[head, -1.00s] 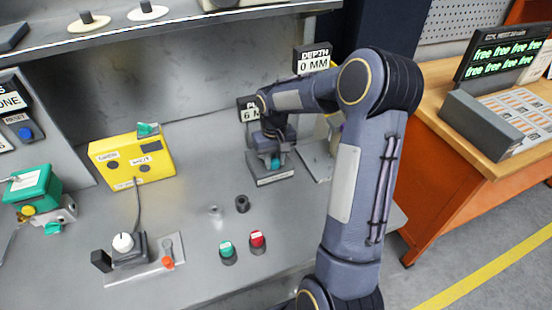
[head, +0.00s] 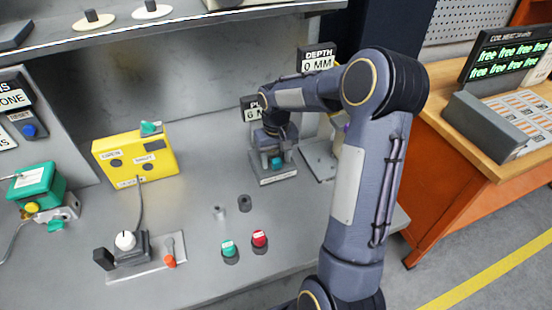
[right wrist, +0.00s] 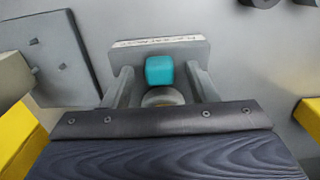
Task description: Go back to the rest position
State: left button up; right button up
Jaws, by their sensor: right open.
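My right arm comes in from the right in the head view. Its gripper (head: 277,135) is over a small grey fixture (head: 275,180) with a teal block (head: 276,162), under a partly covered sign. The right wrist view looks at the teal block (right wrist: 159,71) between two grey prongs, in front of a labelled grey plate (right wrist: 192,48). Yellow parts show at the left and right edges there, wide apart. The gripper is open, and nothing shows held in it. Its fingertips are mostly hidden in the head view. My left gripper is not in view.
A yellow box (head: 116,172) with a teal knob stands at the left centre. A green device (head: 36,183) is at the far left. Green (head: 229,247) and red (head: 260,238) buttons stand near the front. A shelf (head: 200,19) overhangs the bench. An orange workbench (head: 445,205) stands right.

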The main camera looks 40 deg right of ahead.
notch_tip(320, 180, up, 6)
jog(key=shift+r+b, duration=0.25)
jog(key=shift+b, duration=0.1)
jog(key=shift+s+r, duration=0.1)
jog(key=shift+r, duration=0.35)
jog(key=s+a+r+n+t+y, duration=0.1)
jog(key=s+a+r+t, duration=0.15)
jog(key=s+a, duration=0.3)
jog(key=s+a+r+t+y, duration=0.1)
jog(key=s+a+r, duration=0.25)
jog(key=s, duration=0.35)
jog(key=s+a+f+t+y, duration=0.1)
jog(key=s+a+f+t, duration=0.1)
jog(key=s+a, duration=0.6)
jog(key=shift+s+a+f+n+y, duration=0.25)
jog(key=shift+s+f+n+y, duration=0.15)
jog(key=shift+s+f, duration=0.25)
